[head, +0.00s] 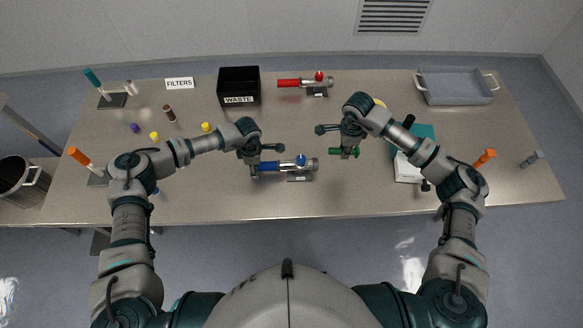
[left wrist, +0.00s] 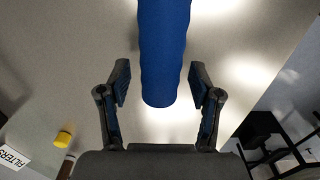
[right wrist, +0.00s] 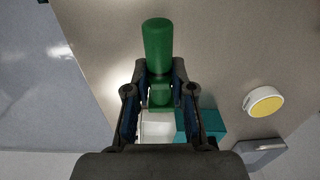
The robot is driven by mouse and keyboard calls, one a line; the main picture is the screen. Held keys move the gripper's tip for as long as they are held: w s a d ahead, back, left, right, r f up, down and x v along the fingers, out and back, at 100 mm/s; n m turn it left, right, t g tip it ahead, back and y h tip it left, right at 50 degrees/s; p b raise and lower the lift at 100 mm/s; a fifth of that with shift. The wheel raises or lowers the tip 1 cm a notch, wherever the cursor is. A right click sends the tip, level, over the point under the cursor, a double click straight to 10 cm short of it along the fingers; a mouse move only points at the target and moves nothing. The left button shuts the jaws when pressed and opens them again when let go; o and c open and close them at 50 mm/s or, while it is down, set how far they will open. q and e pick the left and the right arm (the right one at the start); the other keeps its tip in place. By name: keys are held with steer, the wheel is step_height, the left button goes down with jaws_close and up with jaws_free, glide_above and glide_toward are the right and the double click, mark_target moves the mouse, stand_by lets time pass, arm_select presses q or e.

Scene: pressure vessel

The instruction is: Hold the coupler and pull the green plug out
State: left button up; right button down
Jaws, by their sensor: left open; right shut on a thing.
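The blue-handled coupler (head: 270,166) lies near the front middle of the table, with a silver end at its right. My left gripper (head: 254,166) is at the left end of its blue handle. In the left wrist view the blue handle (left wrist: 164,50) runs between the open fingers (left wrist: 164,85), with gaps on both sides. My right gripper (head: 346,150) is shut on the green plug (head: 334,151), right of the coupler. The plug and the coupler's silver end are apart. In the right wrist view the green plug (right wrist: 158,45) sticks out beyond the fingers; its gripped part is partly hidden.
A red-handled coupler (head: 290,83) and a black WASTE bin (head: 238,84) stand at the back. A grey tray (head: 457,88) is at the back right. A teal and white box (head: 407,168) is right of my right gripper. Yellow caps and several small parts lie at the left.

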arm_select(q)
step_height(320, 180, up, 12)
stand_by(0.5)
steer(key=shift+f, duration=0.15)
